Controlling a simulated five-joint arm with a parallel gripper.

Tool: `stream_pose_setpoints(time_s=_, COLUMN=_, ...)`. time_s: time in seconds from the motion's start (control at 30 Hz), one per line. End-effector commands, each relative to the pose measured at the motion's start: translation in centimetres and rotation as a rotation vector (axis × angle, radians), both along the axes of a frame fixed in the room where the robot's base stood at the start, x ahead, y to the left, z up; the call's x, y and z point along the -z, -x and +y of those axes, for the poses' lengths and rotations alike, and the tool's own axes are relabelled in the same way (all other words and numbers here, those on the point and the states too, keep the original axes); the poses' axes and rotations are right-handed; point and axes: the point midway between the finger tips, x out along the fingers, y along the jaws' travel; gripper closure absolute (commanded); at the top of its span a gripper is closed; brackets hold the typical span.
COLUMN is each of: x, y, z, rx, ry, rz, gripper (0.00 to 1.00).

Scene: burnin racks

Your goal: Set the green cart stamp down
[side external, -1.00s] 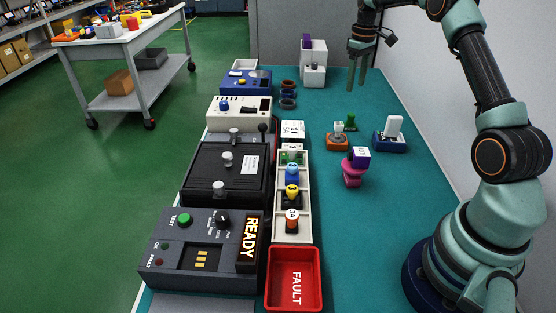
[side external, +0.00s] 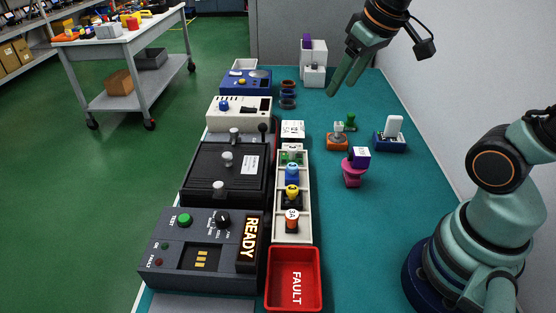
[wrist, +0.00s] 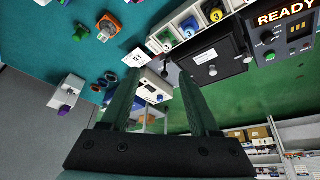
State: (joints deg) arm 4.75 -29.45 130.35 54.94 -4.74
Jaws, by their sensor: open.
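A small green piece (side external: 349,123), which looks like the green cart stamp, stands on the teal mat just behind an orange-based item (side external: 338,140). It also shows in the wrist view at the upper left (wrist: 81,31). Nothing holds it. My gripper (side external: 337,89) is open and empty, raised above the far part of the mat and tilted. In the wrist view its two fingers (wrist: 154,72) are apart with nothing between them. The green piece's underside is too small to make out.
A white-slotted blue block (side external: 390,138) and a magenta-and-purple stamp (side external: 354,170) stand nearby. A compartment tray (side external: 279,226) holding several pieces, a red FAULT bin (side external: 294,254) and dark machines (side external: 227,172) line the left. The mat's right front (side external: 370,230) is clear.

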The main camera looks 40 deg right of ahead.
Motion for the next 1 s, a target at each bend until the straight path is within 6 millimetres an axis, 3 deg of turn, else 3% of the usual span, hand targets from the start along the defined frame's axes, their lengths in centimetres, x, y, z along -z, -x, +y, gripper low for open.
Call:
stream_pose_setpoints(time_s=0.13, x=1.2, y=2.6, z=1.9, rx=-0.009, ry=-0.021, rz=-0.050, gripper=0.38)
stream_pose_setpoints(time_s=0.33, x=2.1, y=3.7, z=2.7, rx=-0.009, ry=-0.034, rz=-0.072, gripper=0.38)
stream_pose_setpoints(time_s=0.5, x=2.0, y=3.3, z=2.3, rx=0.009, ry=-0.034, rz=-0.059, gripper=1.00)
stream_pose_setpoints(time_s=0.67, x=1.8, y=1.1, z=0.2, rx=0.075, ry=-0.035, rz=-0.002, gripper=1.00)
stream_pose_setpoints(time_s=1.0, x=3.8, y=-5.0, z=-7.6, rx=0.271, ry=-0.057, rz=0.154, gripper=1.00)
